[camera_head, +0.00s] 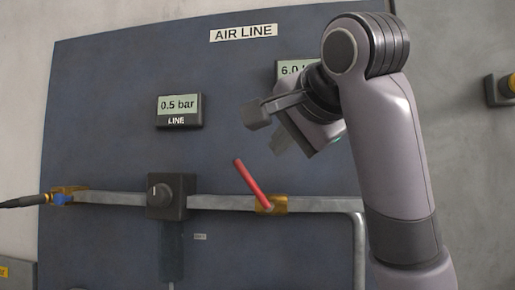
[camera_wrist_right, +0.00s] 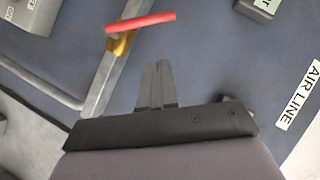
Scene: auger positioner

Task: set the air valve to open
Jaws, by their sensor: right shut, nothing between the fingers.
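The air valve has a red lever (camera_head: 252,184) on a brass body (camera_head: 278,204), set in the grey horizontal pipe. The lever slants up and to the left from the body, at an angle to the pipe. In the wrist view the lever (camera_wrist_right: 140,22) and brass body (camera_wrist_right: 120,44) lie beyond the fingertips. My right gripper (camera_head: 281,142) is shut and empty, above and a little right of the lever, apart from it. Its fingers (camera_wrist_right: 156,65) show pressed together in the wrist view. My left gripper is not in view.
A display (camera_head: 178,110) labelled LINE reads 0.5 bar. Another display (camera_head: 291,69), reading 6.0, is partly hidden by my right arm. A dark box with a knob (camera_head: 168,195) sits on the pipe (camera_head: 322,204) left of the valve.

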